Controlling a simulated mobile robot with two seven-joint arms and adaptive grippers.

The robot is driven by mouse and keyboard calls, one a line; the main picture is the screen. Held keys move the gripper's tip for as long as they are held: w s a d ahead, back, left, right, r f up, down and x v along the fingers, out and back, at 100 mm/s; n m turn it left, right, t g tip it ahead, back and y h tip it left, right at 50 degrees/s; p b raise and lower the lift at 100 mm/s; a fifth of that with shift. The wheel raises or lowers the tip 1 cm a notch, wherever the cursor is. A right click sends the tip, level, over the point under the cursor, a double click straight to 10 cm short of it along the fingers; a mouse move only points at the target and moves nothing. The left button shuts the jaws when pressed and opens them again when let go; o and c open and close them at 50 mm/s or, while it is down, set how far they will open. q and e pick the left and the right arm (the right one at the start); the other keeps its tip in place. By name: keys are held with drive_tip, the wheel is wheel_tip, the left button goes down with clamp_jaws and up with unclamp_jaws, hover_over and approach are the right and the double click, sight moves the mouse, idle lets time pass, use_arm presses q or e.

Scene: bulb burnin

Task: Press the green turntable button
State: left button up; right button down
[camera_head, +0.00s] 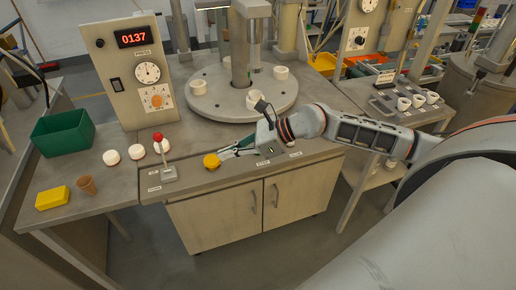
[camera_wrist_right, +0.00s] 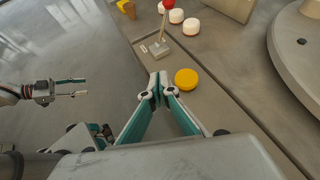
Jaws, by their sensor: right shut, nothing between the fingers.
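I see no green button in either view; the area under my right gripper is hidden. A round yellow button (camera_head: 211,160) is on the front ledge of the bench, and it also shows in the right wrist view (camera_wrist_right: 186,79). My right gripper (camera_head: 228,153) is shut and empty, low over the ledge just right of the yellow button. The turntable (camera_head: 215,107) is a grey disc with white cups behind the gripper. My left gripper (camera_wrist_right: 76,88) is open and empty over the floor.
A red-knobbed lever (camera_head: 168,173) stands left of the yellow button. Several white round pieces (camera_head: 136,152), a green bin (camera_head: 64,133), a yellow block (camera_head: 52,198) and a brown cup (camera_head: 87,185) are further left. A control panel (camera_head: 130,70) reads 0137.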

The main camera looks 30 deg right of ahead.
drive_tip(key=w+d+r+n+h, duration=0.1)
drive_tip(key=w+d+h, duration=0.1)
drive_tip(key=d, duration=0.5)
drive_tip(key=w+d+r+n+t+h, duration=0.1)
drive_tip(key=w+d+r+n+h, duration=0.1)
drive_tip(key=d, duration=0.5)
drive_tip(key=shift+r+n+h, duration=0.2)
drive_tip(key=shift+n+h, duration=0.1)
drive_tip(key=shift+h, duration=0.4)
drive_tip(key=shift+w+a, duration=0.1)
wheel_tip(320, 180, down, 8)
drive_tip(key=b, duration=0.4)
drive_tip(key=shift+f+b, duration=0.35)
drive_tip(key=shift+f, duration=0.05)
drive_tip(key=shift+f+b, duration=0.4)
drive_tip(key=shift+f, duration=0.05)
drive_tip(key=shift+f, duration=0.15)
